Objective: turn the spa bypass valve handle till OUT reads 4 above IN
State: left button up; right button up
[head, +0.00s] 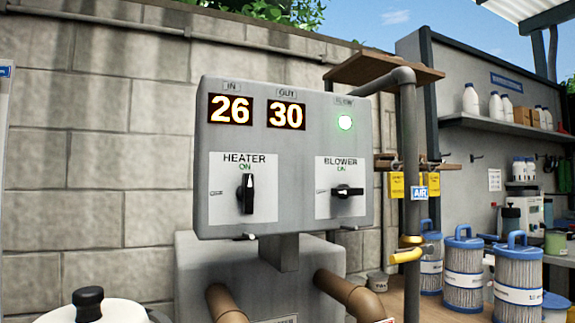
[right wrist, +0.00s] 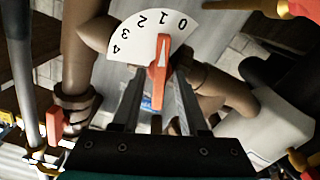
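The grey control panel (head: 284,155) in the head view shows IN 26 (head: 231,109) and OUT 30 (head: 286,114), so OUT reads 4 above IN. A green light (head: 345,123) is lit at its upper right. In the right wrist view, the orange-red valve handle (right wrist: 160,68) has its tip at about 1 on the white 0-to-4 scale plate (right wrist: 145,40). My right gripper (right wrist: 161,72) has its fingers on either side of the handle, with small gaps visible. The handle's lower part is partly hidden. My left gripper is not in view.
Brown pipes (head: 350,296) run below the panel. A grey standing pipe (head: 410,170) with a yellow valve lever (head: 406,255) is right of it. Blue-topped filter cartridges (head: 463,268) stand at the right. A white lid with a black knob (head: 88,304) is at lower left.

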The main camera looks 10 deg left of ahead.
jog(key=shift+o, duration=0.6)
jog(key=p+v, duration=0.3)
jog(key=v, duration=0.4)
jog(key=shift+p, duration=0.4)
